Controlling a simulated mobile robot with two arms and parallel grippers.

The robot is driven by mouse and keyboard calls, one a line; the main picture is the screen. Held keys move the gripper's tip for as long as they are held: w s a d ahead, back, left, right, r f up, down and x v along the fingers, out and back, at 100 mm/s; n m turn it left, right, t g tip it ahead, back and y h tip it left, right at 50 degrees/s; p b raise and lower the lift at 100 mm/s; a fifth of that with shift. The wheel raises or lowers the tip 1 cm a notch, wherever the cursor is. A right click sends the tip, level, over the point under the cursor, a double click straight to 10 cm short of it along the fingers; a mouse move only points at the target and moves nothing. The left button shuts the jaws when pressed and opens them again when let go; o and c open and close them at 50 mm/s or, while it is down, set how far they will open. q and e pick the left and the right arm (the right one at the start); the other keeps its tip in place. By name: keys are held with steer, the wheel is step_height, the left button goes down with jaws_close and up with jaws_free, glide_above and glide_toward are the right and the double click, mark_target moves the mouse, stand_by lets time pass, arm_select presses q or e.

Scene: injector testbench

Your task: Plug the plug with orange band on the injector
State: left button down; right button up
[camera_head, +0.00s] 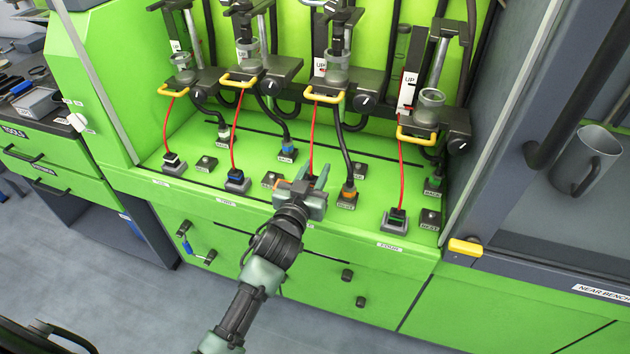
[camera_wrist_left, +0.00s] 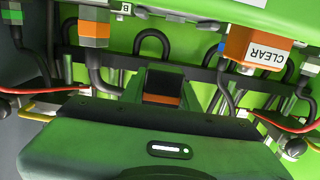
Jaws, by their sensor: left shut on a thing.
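My left gripper (camera_head: 313,188) reaches over the green bench ledge at the third station from the left and is shut on a dark plug. In the left wrist view the plug with orange band (camera_wrist_left: 162,88) shows at the gripper's far edge; in the head view the gripper mostly hides it. A red cable (camera_head: 313,140) runs from there up to the third station. The injector (camera_head: 337,72) at that station stands upright behind the gripper, above a yellow handle (camera_head: 325,98). I cannot tell whether the plug is clear of its seat. My right gripper is not in view.
An orange connector (camera_head: 348,192) on a thick black cable stands right of my gripper. The blue-banded plug (camera_head: 236,178) is left, the green-banded plug (camera_head: 395,218) right. Red and black cables hang between stations. A grey cabinet with a mug (camera_head: 583,160) borders the right side.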

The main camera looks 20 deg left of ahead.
arm_select(q)
step_height(320, 180, up, 6)
steer(key=shift+f+p, duration=0.1)
steer(key=shift+p, duration=0.3)
stand_by(0.5)
steer(key=shift+s, duration=0.15)
stand_by(0.3)
